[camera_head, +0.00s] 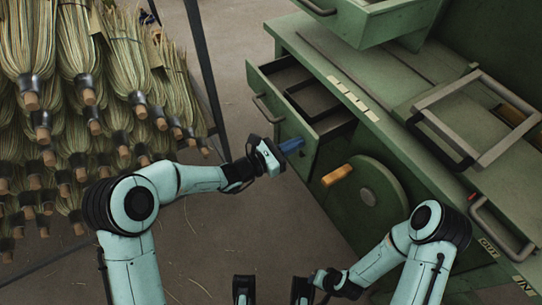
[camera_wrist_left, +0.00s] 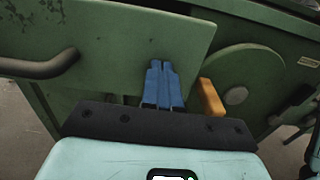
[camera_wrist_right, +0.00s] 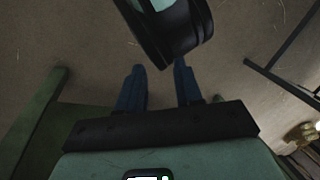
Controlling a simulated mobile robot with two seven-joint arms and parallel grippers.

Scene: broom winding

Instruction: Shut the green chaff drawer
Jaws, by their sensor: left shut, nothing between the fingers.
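The green chaff drawer (camera_head: 296,128) stands pulled out from the green bench, with its dark inside visible from above. Its front carries a bar handle (camera_head: 268,108), which also shows at the left of the left wrist view (camera_wrist_left: 40,66). My left gripper (camera_head: 299,144) is shut and empty, its blue fingers at the right part of the drawer front (camera_wrist_left: 125,45), well away from the handle. I cannot tell whether the fingertips touch the panel. In the right wrist view, my right gripper (camera_wrist_right: 158,75) has its fingers apart with nothing between them, above bare floor.
A round green disc (camera_head: 368,197) with a wooden knob (camera_head: 337,175) is right of the drawer. A grey metal frame (camera_head: 475,118) lies on the bench top. A rack of brooms (camera_head: 90,110) fills the left. Floor between rack and bench is clear.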

